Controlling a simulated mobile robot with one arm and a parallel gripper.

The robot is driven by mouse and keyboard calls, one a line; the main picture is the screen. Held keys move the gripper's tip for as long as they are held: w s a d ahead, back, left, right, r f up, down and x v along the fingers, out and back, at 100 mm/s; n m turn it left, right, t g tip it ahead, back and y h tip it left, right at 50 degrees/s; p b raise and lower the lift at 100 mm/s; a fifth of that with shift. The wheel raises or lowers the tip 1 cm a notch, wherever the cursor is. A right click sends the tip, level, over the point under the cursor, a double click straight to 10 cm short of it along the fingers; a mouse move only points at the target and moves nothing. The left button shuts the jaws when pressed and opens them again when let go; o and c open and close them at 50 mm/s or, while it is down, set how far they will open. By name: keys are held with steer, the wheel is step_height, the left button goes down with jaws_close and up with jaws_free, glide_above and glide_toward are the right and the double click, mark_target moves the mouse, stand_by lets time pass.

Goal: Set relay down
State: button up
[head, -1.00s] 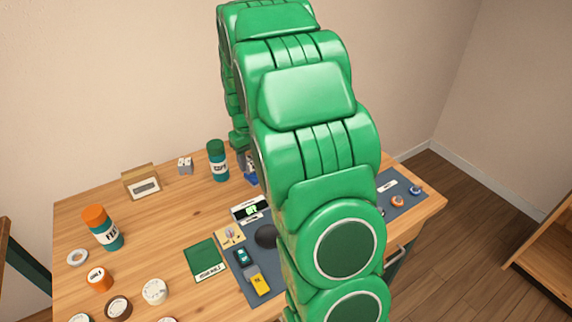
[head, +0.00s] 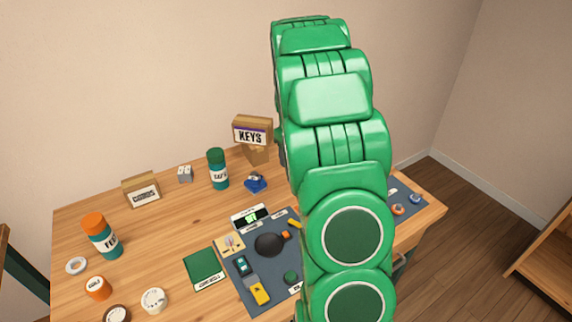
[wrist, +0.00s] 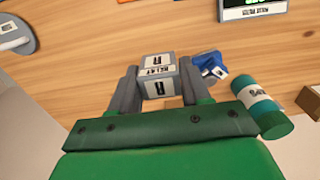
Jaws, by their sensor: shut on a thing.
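My gripper (wrist: 160,88) is shut on the relay (wrist: 159,70), a small grey block with white faces lettered "RELAY" and "A". The relay sits between the two grey fingers in the wrist view. Wood tabletop shows behind it; I cannot tell whether the relay touches the table or hangs above it. In the head view my green arm hides the gripper and the held relay.
A blue object (head: 255,182) and the teal bottle (head: 217,168) stand near the back. A KEYS box (head: 252,130) rises behind them. A dark mat (head: 275,295) holds a black round piece (head: 269,245) and several small parts.

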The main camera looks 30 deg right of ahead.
steer(key=w+d+f, duration=0.1)
steer(key=w+f, duration=0.1)
steer(key=w, duration=0.1)
steer(key=w+d+f, duration=0.1)
steer(key=w+f, duration=0.1)
steer(key=w, duration=0.1)
steer(key=w+d+f, duration=0.2)
steer(key=w+f, duration=0.1)
steer(key=shift+w+d+f, duration=0.2)
steer(key=shift+w+f, duration=0.2)
steer(key=shift+f, duration=0.1)
steer(key=shift+w+d+f, duration=0.15)
steer(key=shift+w+f, duration=0.2)
steer(key=shift+f, duration=1.5)
steer(key=shift+f, duration=0.1)
steer(key=o, duration=1.1)
steer(key=shift+f, duration=0.1)
step_height(320, 180, up, 12)
